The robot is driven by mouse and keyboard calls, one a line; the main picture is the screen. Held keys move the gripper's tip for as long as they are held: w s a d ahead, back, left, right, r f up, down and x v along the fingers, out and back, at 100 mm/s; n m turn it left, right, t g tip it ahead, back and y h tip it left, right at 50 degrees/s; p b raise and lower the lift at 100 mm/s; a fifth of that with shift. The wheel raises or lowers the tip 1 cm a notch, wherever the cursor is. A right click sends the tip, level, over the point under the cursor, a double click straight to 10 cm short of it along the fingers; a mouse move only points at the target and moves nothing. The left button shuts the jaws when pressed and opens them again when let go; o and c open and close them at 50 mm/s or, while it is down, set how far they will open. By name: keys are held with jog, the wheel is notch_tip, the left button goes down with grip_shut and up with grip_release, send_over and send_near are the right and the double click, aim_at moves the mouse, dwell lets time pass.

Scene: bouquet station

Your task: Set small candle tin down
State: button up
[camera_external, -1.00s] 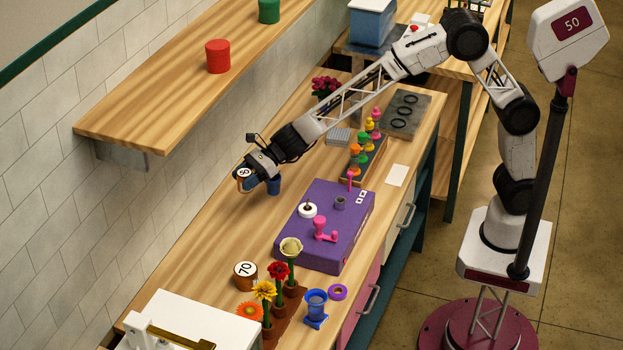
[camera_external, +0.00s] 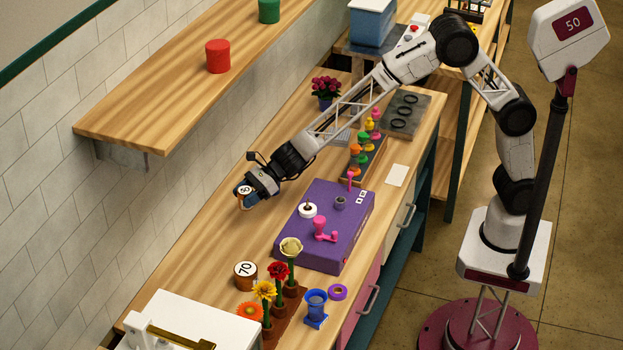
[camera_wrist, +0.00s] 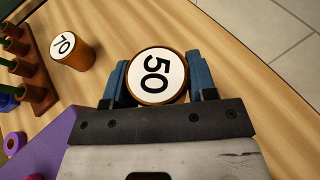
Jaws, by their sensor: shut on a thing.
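The small candle tin, copper-brown with a white top marked 50, is between my fingers in the wrist view (camera_wrist: 157,76). It also shows at my gripper's tip in the external view (camera_external: 244,192). My gripper (camera_external: 250,200) has blue fingers and is shut on the tin, one finger on each side, as the wrist view also shows (camera_wrist: 158,85). It is at the wall side of the wooden bench (camera_external: 215,245). I cannot tell whether the tin's base touches the bench. A larger tin marked 70 (camera_external: 245,275) stands nearer the camera, apart from my gripper.
A purple box (camera_external: 290,235) with knobs lies to the right of my gripper. Potted flowers (camera_external: 277,285) stand in a brown rack beside the 70 tin. A blue cup-like piece (camera_external: 316,308) is at the front edge. Bare bench lies between my gripper and the 70 tin.

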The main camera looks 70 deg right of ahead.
jog(key=shift+f, duration=2.7)
jog(key=shift+f, duration=1.85)
jog(key=shift+f, duration=0.1)
jog(key=o, duration=1)
jog(key=shift+c, duration=0.2)
jog(key=shift+d, duration=0.1)
jog(key=shift+s+d+r, duration=0.25)
jog(key=shift+d+r, duration=0.05)
jog(key=shift+v, duration=5.55)
